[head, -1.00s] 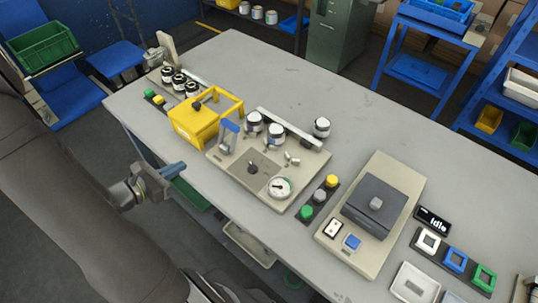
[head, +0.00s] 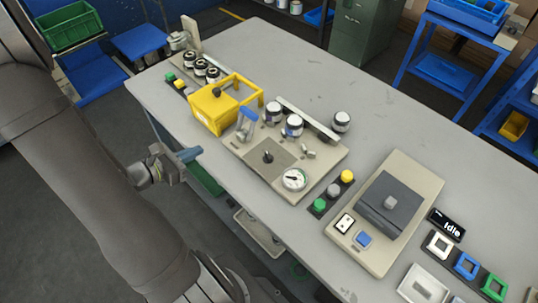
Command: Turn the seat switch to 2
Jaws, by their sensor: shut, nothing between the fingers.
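A beige panel (head: 329,163) on the grey table carries a small black lever or knob (head: 268,157) on a darker square plate, a round white gauge (head: 294,179) and a blue handle (head: 247,124). Black-and-white round knobs (head: 293,126) stand along its back. More dark round knobs (head: 200,68) stand at the table's far left end. Labels are too small to read, so I cannot tell which one is the seat switch. My gripper (head: 188,155) is shut and empty, with bluish fingers, off the table's left edge and apart from the panel.
A yellow open frame box (head: 210,112) stands left of the panel. Green, grey and yellow buttons (head: 333,190), a beige machine with a dark lid (head: 388,204) and an "Idle" display (head: 446,225) lie to the right. The table's back (head: 385,120) is clear.

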